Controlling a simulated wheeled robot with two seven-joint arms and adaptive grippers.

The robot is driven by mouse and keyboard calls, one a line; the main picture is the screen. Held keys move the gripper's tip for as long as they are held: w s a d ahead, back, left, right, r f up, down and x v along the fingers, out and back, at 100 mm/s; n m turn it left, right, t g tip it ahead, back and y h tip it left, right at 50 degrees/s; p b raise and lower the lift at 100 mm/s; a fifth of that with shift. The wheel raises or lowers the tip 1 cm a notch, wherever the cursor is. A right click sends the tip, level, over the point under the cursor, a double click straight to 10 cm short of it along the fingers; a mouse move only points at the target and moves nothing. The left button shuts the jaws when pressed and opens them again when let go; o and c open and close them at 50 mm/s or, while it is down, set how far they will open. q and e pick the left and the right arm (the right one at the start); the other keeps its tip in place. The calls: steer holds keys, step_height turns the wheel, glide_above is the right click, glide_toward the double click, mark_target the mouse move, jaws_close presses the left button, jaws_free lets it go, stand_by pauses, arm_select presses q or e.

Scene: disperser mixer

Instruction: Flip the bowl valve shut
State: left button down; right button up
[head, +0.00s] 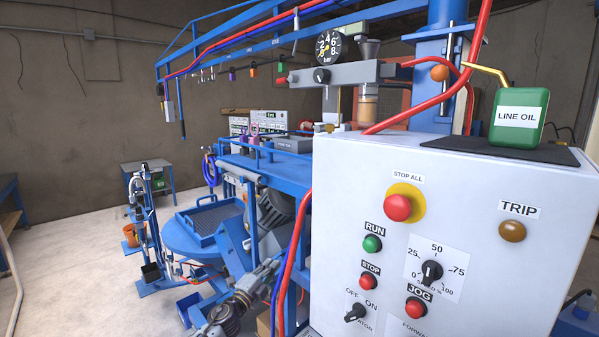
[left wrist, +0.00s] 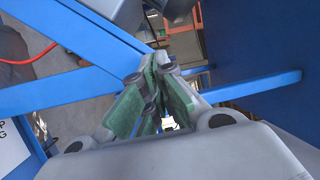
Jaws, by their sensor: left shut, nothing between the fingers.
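I cannot pick out the bowl valve with certainty in either view. In the head view, my left gripper (head: 268,272) is at the lower middle, reaching up and right toward the blue machine frame, left of the white control cabinet. In the left wrist view, the left gripper (left wrist: 158,66) has its green-padded fingers together and nothing held between them. Its tips are among blue beams (left wrist: 245,87); whether they touch anything I cannot tell. My right gripper is in neither view.
The white control cabinet (head: 460,215) fills the right side. Red hose (head: 297,235) hangs along its left edge. A blue round table with a tray (head: 212,208) stands left of my gripper. A pressure gauge (head: 328,46) is above. Floor at left (head: 80,260) is clear.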

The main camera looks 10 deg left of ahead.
arm_select(q)
steer(key=s+d+r+m+h, duration=0.1)
steer(key=r+m+h, duration=0.15)
steer(key=r, duration=0.45)
steer(key=s+d+r+m+t+h, duration=0.1)
steer(key=d+r+m, duration=0.15)
steer(key=r, duration=0.45)
steer(key=s+d+r+m+h, duration=0.1)
steer(key=r+m+h, duration=0.15)
steer(key=r, duration=0.45)
steer(key=m+g, duration=0.5)
steer(key=m, duration=1.3)
glide_toward(312, 126)
steer(key=shift+s+a+f+b, duration=0.15)
steer(key=shift+a+f, duration=0.55)
steer(key=shift+f, duration=0.25)
steer(key=shift+s+a+f+b, duration=0.2)
steer(key=shift+a+f, duration=0.5)
steer(key=shift+f, duration=0.25)
steer(key=shift+w, duration=0.15)
steer(key=p+x, duration=0.3)
steer(key=x, duration=0.7)
steer(key=shift+p, duration=0.4)
